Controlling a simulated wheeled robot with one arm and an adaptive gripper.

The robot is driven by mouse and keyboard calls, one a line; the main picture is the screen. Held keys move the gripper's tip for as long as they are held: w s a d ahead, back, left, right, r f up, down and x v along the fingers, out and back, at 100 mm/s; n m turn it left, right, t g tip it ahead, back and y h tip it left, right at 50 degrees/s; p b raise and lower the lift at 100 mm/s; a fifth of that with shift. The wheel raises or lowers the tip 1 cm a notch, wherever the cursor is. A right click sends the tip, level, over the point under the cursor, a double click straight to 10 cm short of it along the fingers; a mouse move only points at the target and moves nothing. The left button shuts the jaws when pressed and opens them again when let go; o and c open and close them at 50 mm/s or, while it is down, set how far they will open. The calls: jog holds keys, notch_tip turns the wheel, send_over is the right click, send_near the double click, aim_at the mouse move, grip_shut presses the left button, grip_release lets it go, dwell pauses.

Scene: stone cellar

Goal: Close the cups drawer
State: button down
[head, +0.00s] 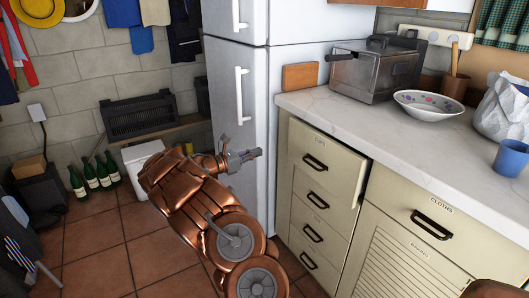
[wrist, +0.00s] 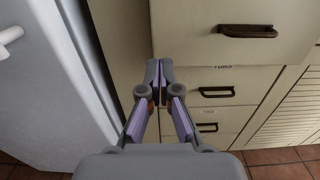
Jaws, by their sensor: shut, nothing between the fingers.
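The cups drawer (head: 330,165) is the top one in the cream drawer stack right of the fridge. It stands partly out, with its side showing at the right, and has a dark handle (head: 314,162). Its front and handle (wrist: 247,31) also show at the top of the wrist view. My gripper (head: 257,153) is shut and empty, left of the drawer and in front of the fridge. In the wrist view its fingertips (wrist: 160,70) meet near the lower left of the drawer front. I cannot tell whether they touch it.
The white fridge (head: 238,110) stands close on the left of the drawers. Lower drawers (head: 312,232) look shut. The cloths drawer (head: 425,220) is to the right. The worktop (head: 350,120) above holds a metal fryer (head: 372,72) and a bowl (head: 428,105). Tiled floor (head: 100,240) is open at left.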

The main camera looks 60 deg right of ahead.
aim_at(290, 141)
jog(key=b+x, duration=0.1)
jog(key=x, duration=1.1)
jog(key=shift+s+d, duration=0.15)
jog(key=shift+d, duration=0.05)
jog(key=shift+d, duration=0.1)
